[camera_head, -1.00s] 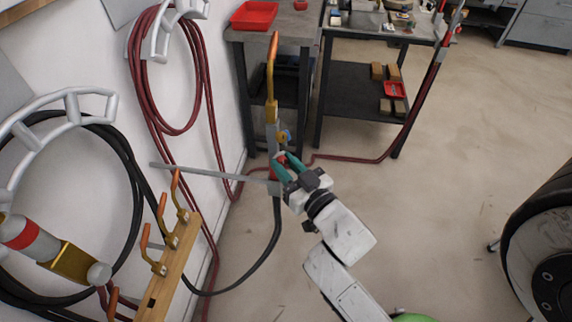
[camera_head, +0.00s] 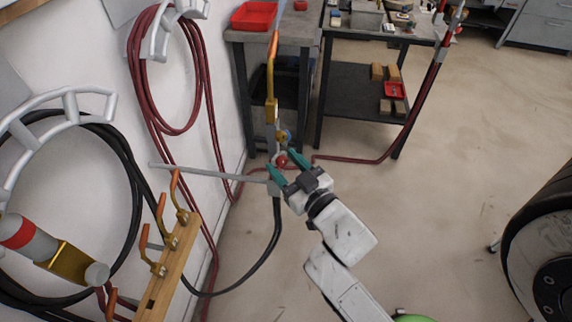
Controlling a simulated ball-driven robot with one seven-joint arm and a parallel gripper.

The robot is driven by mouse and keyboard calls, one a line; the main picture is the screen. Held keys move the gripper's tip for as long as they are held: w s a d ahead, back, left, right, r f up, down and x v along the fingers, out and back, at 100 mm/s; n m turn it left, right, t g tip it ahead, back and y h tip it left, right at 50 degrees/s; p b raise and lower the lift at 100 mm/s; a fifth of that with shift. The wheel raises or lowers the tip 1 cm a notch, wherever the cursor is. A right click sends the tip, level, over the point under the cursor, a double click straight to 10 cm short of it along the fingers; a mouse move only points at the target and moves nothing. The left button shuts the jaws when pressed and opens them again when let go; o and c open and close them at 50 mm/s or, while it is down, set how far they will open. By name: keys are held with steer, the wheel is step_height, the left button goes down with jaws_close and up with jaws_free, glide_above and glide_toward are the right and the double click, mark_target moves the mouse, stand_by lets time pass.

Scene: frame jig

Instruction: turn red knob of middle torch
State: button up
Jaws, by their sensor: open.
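The torch (camera_head: 270,85) stands upright in a bracket, with a brass body, an orange-brown neck and a pale bluish streak at its tip. Its red knob (camera_head: 281,160) sits low on the torch, below a blue knob (camera_head: 287,136). My gripper (camera_head: 284,164) has two teal fingers, spread apart, one on each side of the red knob. The knob shows between the fingertips, and I see no finger closed on it. The lower part of the torch is partly hidden by my gripper.
A grey bar (camera_head: 205,172) runs from the wall to the torch. A wooden rack (camera_head: 172,268) with several brass nozzles stands at lower left. Red hoses (camera_head: 200,75) and black hoses (camera_head: 125,160) hang on the wall.

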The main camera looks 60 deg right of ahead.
steer(key=b+v, duration=0.1)
steer(key=v, duration=0.9)
steer(key=shift+s+a+b, duration=0.2)
steer(key=shift+s+b, duration=0.15)
